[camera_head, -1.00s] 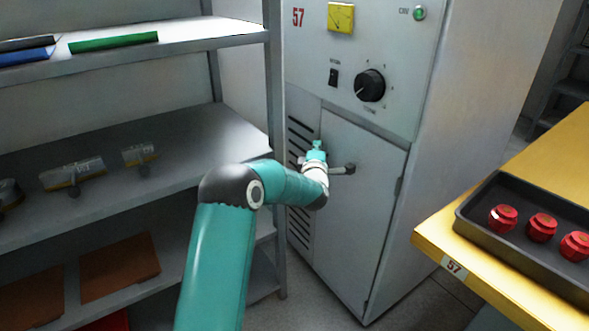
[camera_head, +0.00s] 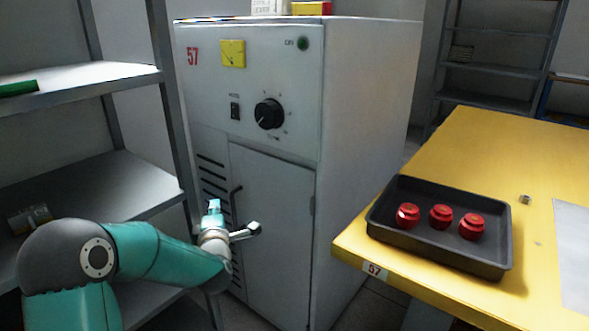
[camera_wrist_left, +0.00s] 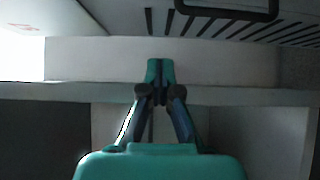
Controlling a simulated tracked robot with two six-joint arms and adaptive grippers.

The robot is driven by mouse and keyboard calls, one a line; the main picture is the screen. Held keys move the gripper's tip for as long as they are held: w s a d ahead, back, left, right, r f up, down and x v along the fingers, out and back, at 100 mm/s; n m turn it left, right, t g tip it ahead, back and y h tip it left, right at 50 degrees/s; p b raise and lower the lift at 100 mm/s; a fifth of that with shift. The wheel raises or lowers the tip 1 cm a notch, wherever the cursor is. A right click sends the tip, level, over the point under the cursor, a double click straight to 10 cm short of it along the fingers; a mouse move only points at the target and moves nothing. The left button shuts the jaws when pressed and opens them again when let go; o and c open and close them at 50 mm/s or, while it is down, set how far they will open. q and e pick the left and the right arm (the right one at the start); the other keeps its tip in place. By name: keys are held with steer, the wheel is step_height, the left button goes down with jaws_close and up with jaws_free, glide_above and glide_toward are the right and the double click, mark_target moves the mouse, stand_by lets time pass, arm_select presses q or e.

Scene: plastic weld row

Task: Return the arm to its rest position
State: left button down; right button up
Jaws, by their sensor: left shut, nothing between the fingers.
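My left arm (camera_head: 150,250) comes in from the lower left, bent at a dark elbow joint. My left gripper (camera_head: 214,207) is in front of the lower part of the grey cabinet (camera_head: 365,150), close to its vent slots and door handle. Whether it touches the cabinet cannot be told in the head view. In the left wrist view the gripper's fingertips (camera_wrist_left: 160,72) are together with nothing between them, and a dark handle (camera_wrist_left: 228,12) and slots lie beyond. My right gripper is not in view.
The cabinet has a black knob (camera_head: 269,114), a switch (camera_head: 235,111), a yellow meter (camera_head: 232,53) and a green lamp (camera_head: 303,44). Metal shelves (camera_head: 90,190) stand left. A yellow table (camera_head: 470,140) at right holds a black tray (camera_head: 440,255) with three red parts (camera_head: 441,216).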

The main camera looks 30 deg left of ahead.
arm_select(q)
steer(key=w+d+f+m+g+h, duration=0.2)
steer(key=d+f+m+h, duration=0.7)
steer(key=d+f, duration=1.5)
steer(key=s+d+f+m+g+h, duration=0.7)
steer(key=s+d+f+m, duration=0.3)
steer(key=s+d+f, duration=0.65)
steer(key=s+d+r+m+g, duration=0.1)
steer(key=s+m+g, duration=0.2)
steer(key=s+m, duration=0.45)
step_height(320, 180, up, 36)
steer(key=n+p, duration=0.1)
steer(key=p, duration=3.4)
steer(key=shift+s+h, duration=0.35)
steer(key=shift+h, duration=0.05)
steer(key=shift+f+n, duration=0.1)
steer(key=shift+n, duration=0.15)
